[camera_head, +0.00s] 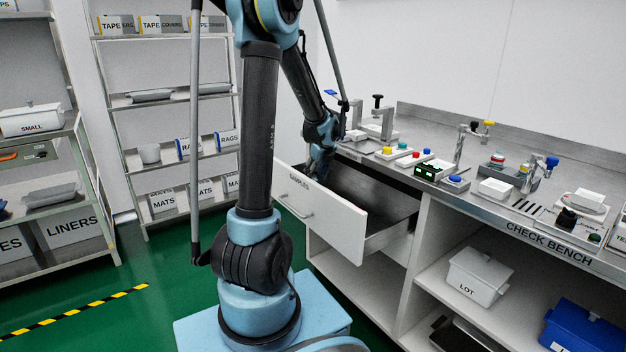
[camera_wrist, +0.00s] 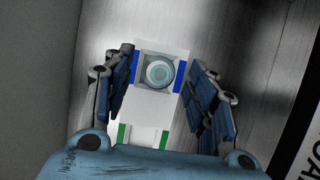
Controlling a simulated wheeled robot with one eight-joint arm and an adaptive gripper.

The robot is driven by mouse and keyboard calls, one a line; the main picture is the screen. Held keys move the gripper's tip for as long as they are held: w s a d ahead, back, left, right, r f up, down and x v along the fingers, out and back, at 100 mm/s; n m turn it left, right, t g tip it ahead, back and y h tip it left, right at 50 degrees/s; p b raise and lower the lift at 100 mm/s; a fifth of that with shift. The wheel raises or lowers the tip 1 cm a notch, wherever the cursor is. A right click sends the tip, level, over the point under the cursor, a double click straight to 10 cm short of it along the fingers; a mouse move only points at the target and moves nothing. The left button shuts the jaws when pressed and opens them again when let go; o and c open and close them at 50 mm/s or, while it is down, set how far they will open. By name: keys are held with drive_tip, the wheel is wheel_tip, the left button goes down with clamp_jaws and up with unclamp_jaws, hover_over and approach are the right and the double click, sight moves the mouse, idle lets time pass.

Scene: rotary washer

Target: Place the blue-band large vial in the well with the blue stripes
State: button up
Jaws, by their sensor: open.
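In the wrist view, a white block (camera_wrist: 150,113) lies in the drawer. Its upper well has blue stripes (camera_wrist: 180,72) on both sides. A round, pale grey-green top (camera_wrist: 159,73), seemingly the vial seen end-on, stands in that well between the stripes. Its side and any blue band are hidden. My gripper (camera_wrist: 161,60) is open, with one finger on each side of the vial and visible gaps between. In the head view my gripper (camera_head: 319,168) is down inside the open drawer; the vial and block are hidden there.
The drawer marked SAMPLES (camera_head: 336,225) is pulled out, its walls close around my gripper. Green stripes (camera_wrist: 122,134) mark the block's lower part. The check bench (camera_head: 480,205) beside the drawer holds buttons, clamps and small devices. Shelves (camera_head: 170,95) stand at the left.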

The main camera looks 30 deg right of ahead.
drive_tip(key=v, duration=1)
drive_tip(key=shift+f, duration=0.1)
